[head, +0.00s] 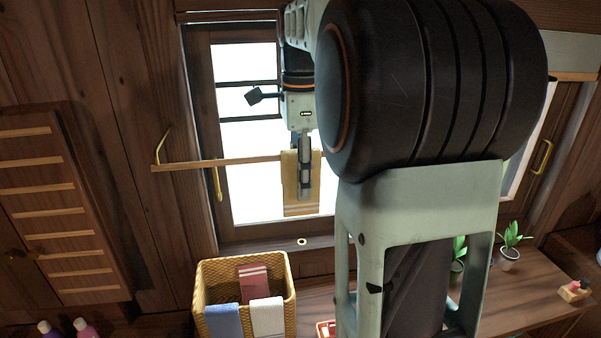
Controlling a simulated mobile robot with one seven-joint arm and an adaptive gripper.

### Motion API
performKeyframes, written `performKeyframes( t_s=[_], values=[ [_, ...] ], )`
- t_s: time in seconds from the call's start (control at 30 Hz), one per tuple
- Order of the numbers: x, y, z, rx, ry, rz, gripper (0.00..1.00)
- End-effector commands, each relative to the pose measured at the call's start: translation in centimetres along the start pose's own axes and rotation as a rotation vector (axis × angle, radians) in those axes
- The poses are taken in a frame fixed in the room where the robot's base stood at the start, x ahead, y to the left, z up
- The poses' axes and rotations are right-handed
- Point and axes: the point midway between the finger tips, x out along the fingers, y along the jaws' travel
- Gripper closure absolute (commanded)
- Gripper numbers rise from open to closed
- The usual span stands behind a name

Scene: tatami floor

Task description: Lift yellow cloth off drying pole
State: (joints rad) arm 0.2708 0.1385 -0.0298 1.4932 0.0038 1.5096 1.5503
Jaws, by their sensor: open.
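The yellow cloth (293,203) with pale stripes near its lower edge hangs over the wooden drying pole (225,162) in front of the bright window. My gripper (305,192) is at the cloth, its fingers pointing down and overlapping the cloth in the head view. It is open. From this view I cannot tell whether the fingers straddle the cloth or touch it.
A wicker basket (206,290) below holds a red, a blue and a white cloth over its rim. Potted plants (510,257) stand on the wooden counter (530,290). A brass hook (160,146) is by the pole's left end. A slatted rack (50,210) is on the left wall.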

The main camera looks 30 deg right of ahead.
Motion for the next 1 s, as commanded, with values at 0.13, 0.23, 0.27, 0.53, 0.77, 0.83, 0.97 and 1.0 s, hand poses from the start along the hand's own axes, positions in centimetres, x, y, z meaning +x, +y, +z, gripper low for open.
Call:
performKeyframes(
  t_s=[0.13,0.23,0.27,0.53,0.77,0.83,0.97,1.0],
  values=[
    [0.0,0.0,0.0,0.000,0.000,0.000,0.67],
    [0.0,0.0,0.0,0.000,0.000,0.000,0.78],
    [0.0,0.0,0.0,0.000,0.000,0.000,0.81],
    [-0.1,0.0,0.0,0.000,0.000,0.000,1.00],
    [-0.3,0.0,0.0,0.000,0.000,-0.001,1.00],
    [-0.7,-0.1,0.0,0.000,0.000,-0.001,1.00],
    [-2.0,-0.1,0.0,0.000,0.000,-0.002,1.00],
    [-2.5,-0.1,0.0,0.000,0.000,-0.003,1.00]
  ],
)
